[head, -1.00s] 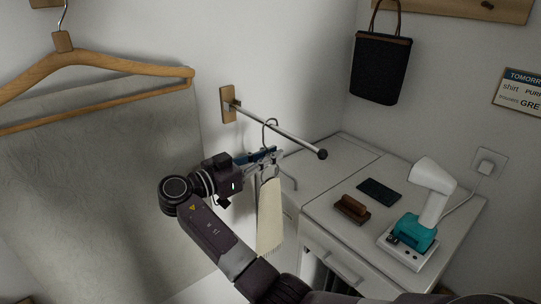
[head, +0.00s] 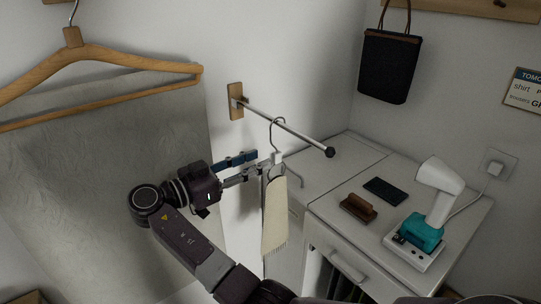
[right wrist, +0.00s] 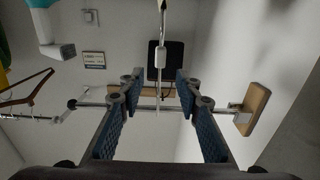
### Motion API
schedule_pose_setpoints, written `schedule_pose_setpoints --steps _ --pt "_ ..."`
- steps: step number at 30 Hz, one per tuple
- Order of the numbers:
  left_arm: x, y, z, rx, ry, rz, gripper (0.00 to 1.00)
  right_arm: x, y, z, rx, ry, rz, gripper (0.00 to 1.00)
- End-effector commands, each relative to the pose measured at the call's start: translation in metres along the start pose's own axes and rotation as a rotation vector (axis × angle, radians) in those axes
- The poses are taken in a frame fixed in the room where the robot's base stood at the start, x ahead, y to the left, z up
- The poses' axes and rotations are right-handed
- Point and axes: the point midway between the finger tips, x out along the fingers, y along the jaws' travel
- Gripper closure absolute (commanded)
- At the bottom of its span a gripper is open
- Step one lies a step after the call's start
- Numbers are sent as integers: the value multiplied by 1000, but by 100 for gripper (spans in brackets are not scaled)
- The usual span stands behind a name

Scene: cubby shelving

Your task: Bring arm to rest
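My right gripper (head: 256,163) is open, its two blue-padded fingers apart, just left of a small hanger (head: 277,157). The hanger hooks over a metal rail (head: 290,130) on the wall, and a cream cloth (head: 273,215) hangs from it. In the right wrist view the open fingers (right wrist: 158,90) show on either side of the picture's middle, with the hanger's thin stem (right wrist: 160,55) beyond and between them. They do not look closed on it. My right arm reaches in from the bottom of the head view. My left gripper is not in view.
A white cabinet (head: 335,205) stands to the right, with a brown brush (head: 358,208), a dark flat item (head: 385,191) and a teal-and-white device (head: 422,235) on top. A black bag (head: 388,65) hangs behind. A large wooden hanger (head: 110,60) with grey cloth (head: 80,170) is at left.

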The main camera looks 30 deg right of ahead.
Motion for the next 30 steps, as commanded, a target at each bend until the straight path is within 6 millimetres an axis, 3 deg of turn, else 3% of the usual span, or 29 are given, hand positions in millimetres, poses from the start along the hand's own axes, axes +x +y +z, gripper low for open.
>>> schedule_pose_setpoints --steps 3,7,17,20,26,30 --pt "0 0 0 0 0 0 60 -23 -1 -1 0 0 -2 69" --pt "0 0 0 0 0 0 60 -38 0 0 1 0 0 69" --pt "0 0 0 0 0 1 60 -44 1 8 -17 -16 -3 69" --pt "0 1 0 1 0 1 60 -35 7 40 -92 -83 -25 69" --pt "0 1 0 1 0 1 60 -13 44 164 -385 -360 -161 69" --pt "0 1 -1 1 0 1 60 -11 84 241 -576 -549 -307 69"
